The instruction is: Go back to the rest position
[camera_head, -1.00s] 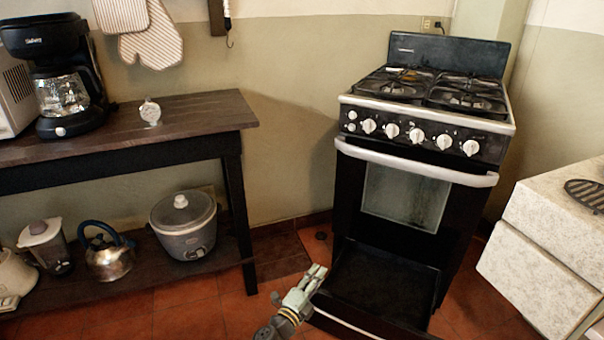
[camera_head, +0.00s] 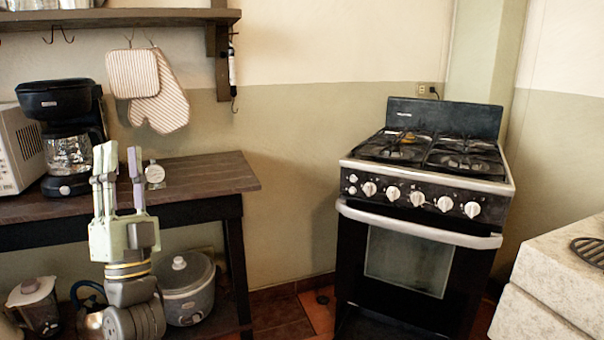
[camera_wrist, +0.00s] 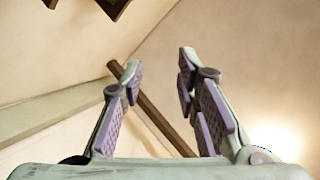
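My gripper (camera_head: 120,172) points upward in front of the dark wooden table (camera_head: 215,176) at the left of the head view. Its fingers stand apart with nothing between them. In the wrist view my gripper (camera_wrist: 160,85) shows both purple-padded fingers spread, with only wall and ceiling beyond. It hides part of the table's front edge and some of the things on the lower shelf.
A coffee maker (camera_head: 66,150) and a small round white object (camera_head: 154,174) stand on the table. A rice cooker (camera_head: 185,285) is on the lower shelf. The stove (camera_head: 410,270) stands right of centre. A wall shelf (camera_head: 130,17) hangs above.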

